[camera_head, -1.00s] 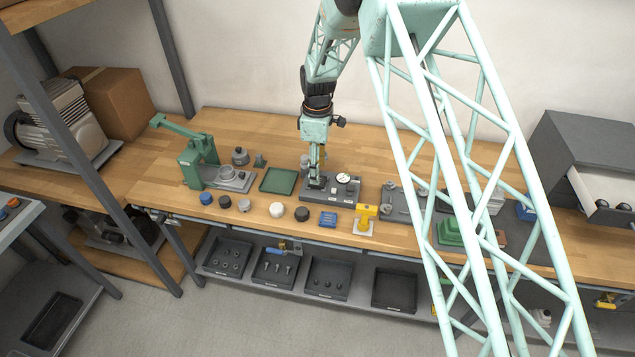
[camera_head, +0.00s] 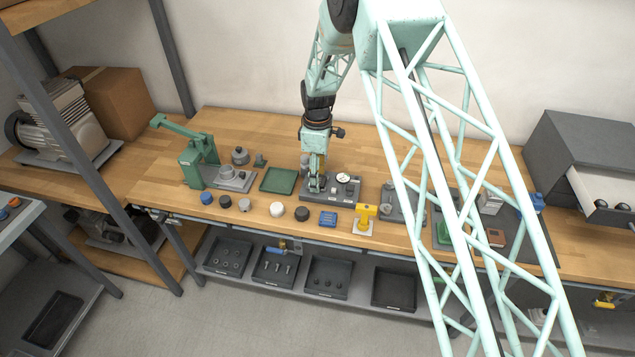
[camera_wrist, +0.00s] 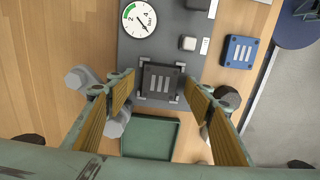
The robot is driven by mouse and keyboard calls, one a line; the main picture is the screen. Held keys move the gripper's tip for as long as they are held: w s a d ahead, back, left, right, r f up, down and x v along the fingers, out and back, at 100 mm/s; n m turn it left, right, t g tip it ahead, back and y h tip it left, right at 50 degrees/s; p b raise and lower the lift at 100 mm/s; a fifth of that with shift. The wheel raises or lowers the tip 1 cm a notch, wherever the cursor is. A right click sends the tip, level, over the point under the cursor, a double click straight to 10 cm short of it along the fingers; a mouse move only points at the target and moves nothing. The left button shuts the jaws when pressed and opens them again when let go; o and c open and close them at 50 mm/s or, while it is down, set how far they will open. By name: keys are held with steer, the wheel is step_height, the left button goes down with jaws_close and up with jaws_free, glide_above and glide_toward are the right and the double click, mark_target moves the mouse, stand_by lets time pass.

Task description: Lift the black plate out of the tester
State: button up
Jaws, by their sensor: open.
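The black plate (camera_wrist: 161,84) shows in the wrist view as a dark square with light slots, seated between light corner posts on the grey tester (camera_wrist: 185,22). The tester also shows in the head view (camera_head: 347,196), with a round white gauge (camera_wrist: 138,18) on top. My gripper (camera_wrist: 162,88) is open, with one finger on each side of the plate and visible gaps between. In the head view my gripper (camera_head: 315,187) points down at the left part of the tester and hides the plate there.
A green tray (camera_head: 278,180) lies just left of the tester. A blue slotted block (camera_head: 328,219) and a yellow part (camera_head: 365,217) stand in front. A green press (camera_head: 200,160) stands farther left. Grey fittings (camera_wrist: 82,80) lie near my left finger in the wrist view.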

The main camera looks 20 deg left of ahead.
steer(key=c, duration=1)
steer(key=shift+r, duration=0.15)
steer(key=shift+r, duration=1.5)
steer(key=shift+d+r+b, duration=0.1)
steer(key=shift+r+b, duration=0.05)
steer(key=shift+b, duration=0.15)
steer(key=s+d, duration=0.3)
steer(key=s, duration=0.1)
steer(key=s+d+r+b, duration=0.1)
steer(key=s+d, duration=0.6)
steer(key=s, duration=0.1)
steer(key=shift+d+r+b, duration=0.15)
steer(key=shift+r+b, duration=0.05)
steer(key=shift+b, duration=0.15)
